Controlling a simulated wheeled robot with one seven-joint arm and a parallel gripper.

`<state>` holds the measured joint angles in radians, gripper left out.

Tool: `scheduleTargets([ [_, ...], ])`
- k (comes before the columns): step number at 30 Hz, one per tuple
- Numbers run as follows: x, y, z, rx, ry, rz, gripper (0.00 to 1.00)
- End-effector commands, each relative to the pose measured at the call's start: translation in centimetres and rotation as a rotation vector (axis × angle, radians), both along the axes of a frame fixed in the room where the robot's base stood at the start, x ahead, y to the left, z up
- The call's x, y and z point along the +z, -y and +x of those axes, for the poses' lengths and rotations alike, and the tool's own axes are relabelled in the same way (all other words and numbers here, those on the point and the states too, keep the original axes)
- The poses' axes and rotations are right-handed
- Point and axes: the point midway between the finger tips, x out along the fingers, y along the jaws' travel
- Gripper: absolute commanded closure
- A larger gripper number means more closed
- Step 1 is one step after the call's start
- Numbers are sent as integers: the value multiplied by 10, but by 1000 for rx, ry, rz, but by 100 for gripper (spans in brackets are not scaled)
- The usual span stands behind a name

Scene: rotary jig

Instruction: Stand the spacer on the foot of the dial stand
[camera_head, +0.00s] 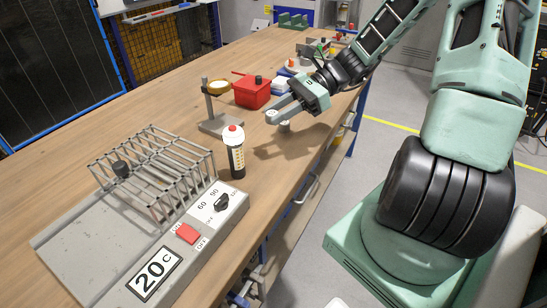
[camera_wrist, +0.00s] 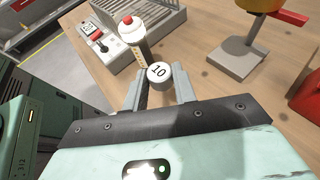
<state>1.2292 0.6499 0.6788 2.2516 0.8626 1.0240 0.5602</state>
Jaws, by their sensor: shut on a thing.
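The dial stand has a flat grey foot (camera_head: 214,125) and an upright post, left of my gripper in the head view. In the wrist view the foot (camera_wrist: 233,60) lies to the right, apart from the spacer, with bare top surface. A yellow part shows by the post.
A red box (camera_head: 252,93) is behind the stand. The bench's front edge lies close to my gripper; bare wood surrounds the foot.

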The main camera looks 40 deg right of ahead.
Motion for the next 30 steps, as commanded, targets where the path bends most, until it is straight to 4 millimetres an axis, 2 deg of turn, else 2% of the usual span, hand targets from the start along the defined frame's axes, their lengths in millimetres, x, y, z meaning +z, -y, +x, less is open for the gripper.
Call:
scheduleTargets([
  [6, -39, -1, 0, 1, -3, 6, 98],
  [11, -54, -1, 0, 1, -2, 4, 98],
  [18, -87, -1, 0, 1, -3, 3, 98],
  [21, -94, -1, 0, 1, -2, 3, 98],
  [30, -96, 0, 0, 1, -2, 0, 98],
])
